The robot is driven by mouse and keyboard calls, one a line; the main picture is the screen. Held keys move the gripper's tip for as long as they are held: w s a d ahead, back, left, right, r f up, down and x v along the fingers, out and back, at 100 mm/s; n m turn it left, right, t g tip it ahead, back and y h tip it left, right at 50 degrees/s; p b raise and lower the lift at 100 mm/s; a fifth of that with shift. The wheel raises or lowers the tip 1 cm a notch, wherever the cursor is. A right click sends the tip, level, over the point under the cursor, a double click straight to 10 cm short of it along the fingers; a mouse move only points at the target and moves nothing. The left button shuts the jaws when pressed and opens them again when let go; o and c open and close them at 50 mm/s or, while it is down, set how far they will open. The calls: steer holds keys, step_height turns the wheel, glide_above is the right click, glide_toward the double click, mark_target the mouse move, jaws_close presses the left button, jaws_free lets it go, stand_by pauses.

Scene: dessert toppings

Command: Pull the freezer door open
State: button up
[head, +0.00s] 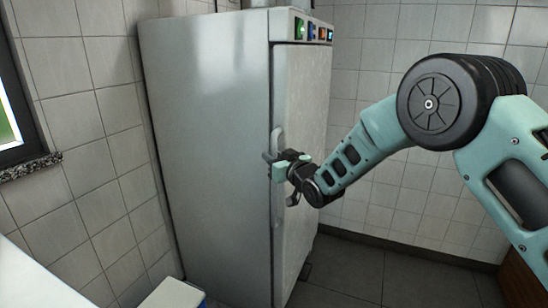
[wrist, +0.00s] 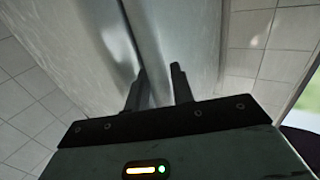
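The freezer (head: 205,130) is a tall grey metal cabinet standing against the tiled wall. Its door (head: 305,125) faces right in the head view and looks shut against the body. A long upright handle (head: 278,139) runs down the door's left edge. My gripper (head: 273,160) is at the handle's middle, its fingers on either side of it. In the wrist view, my gripper (wrist: 160,85) has its fingers a small gap apart, with the pale handle bar (wrist: 147,42) running down between them. It looks shut on the handle; the exact contact is hard to see.
A control panel (head: 312,30) with coloured lights tops the door. A white surface (head: 35,280) is at the lower left, with a small white-lidded box (head: 172,294) near the freezer's foot. The dark floor (head: 350,275) right of the freezer is clear.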

steer(key=shift+d, duration=0.1)
jaws_close()
